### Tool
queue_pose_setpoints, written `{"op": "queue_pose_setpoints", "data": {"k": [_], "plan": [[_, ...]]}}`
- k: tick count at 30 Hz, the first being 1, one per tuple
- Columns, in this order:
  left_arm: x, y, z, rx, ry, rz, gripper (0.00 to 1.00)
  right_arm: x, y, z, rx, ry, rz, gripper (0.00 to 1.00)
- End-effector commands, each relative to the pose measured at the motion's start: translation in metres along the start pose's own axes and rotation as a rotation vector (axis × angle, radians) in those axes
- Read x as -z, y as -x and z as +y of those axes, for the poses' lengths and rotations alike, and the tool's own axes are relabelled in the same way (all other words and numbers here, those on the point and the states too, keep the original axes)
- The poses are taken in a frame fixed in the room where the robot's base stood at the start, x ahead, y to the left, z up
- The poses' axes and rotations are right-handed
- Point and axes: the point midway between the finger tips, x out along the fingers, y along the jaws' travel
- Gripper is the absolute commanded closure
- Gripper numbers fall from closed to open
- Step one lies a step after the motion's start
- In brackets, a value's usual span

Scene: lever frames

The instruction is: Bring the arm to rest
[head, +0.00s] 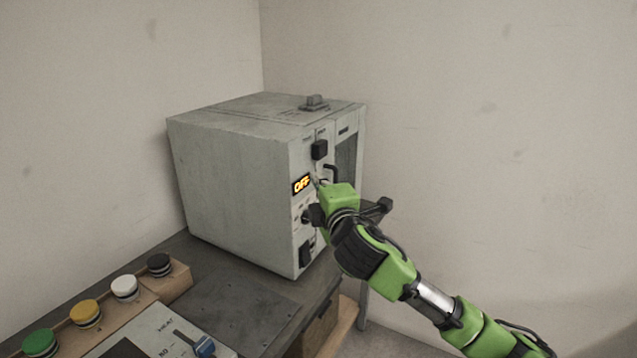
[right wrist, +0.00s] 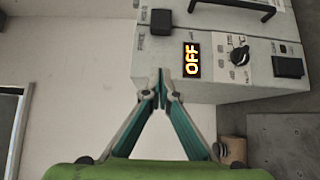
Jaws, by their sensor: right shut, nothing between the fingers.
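My right arm (head: 385,265), green and black, comes in from the lower right in the head view and reaches to the front of a grey box-shaped machine (head: 230,170). My right gripper (right wrist: 161,78) is shut and empty in the right wrist view, its fingertips together in front of the machine's edge. I cannot tell whether they touch it. In the head view the fingers are mostly hidden by the wrist. The machine's orange display (head: 301,184) reads OFF; it also shows in the right wrist view (right wrist: 192,60). My left gripper is not in view.
The machine's front has a dark knob (right wrist: 239,56) and black blocks (head: 319,149). A dark table (head: 245,305) carries green, yellow, white and black round buttons (head: 85,313) and a panel with a blue-handled lever (head: 205,347). Space to the machine's right is open up to the wall.

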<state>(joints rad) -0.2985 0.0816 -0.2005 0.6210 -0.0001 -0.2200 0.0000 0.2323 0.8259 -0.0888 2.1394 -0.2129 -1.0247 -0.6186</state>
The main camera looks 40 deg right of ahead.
Motion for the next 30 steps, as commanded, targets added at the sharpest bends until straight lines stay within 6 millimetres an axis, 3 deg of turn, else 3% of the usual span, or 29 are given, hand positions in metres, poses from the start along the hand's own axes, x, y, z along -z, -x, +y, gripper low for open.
{"op": "queue_pose_setpoints", "data": {"k": [11,14,17,23,26,30], "plan": [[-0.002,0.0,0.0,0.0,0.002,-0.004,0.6,0.0,-0.001,-0.001,0.001,0.0,0.0,1.0],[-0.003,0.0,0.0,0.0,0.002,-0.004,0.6,-0.001,-0.005,-0.015,0.026,-0.012,-0.003,1.0],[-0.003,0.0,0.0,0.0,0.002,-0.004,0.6,-0.005,-0.016,-0.057,0.095,-0.05,-0.011,1.0],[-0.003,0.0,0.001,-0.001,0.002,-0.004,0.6,-0.015,-0.028,-0.203,0.317,-0.179,-0.046,1.0],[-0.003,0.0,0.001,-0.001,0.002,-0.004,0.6,-0.019,-0.019,-0.279,0.427,-0.246,-0.072,1.0],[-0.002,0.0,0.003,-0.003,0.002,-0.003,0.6,-0.023,0.011,-0.383,0.575,-0.338,-0.117,1.0]]}}
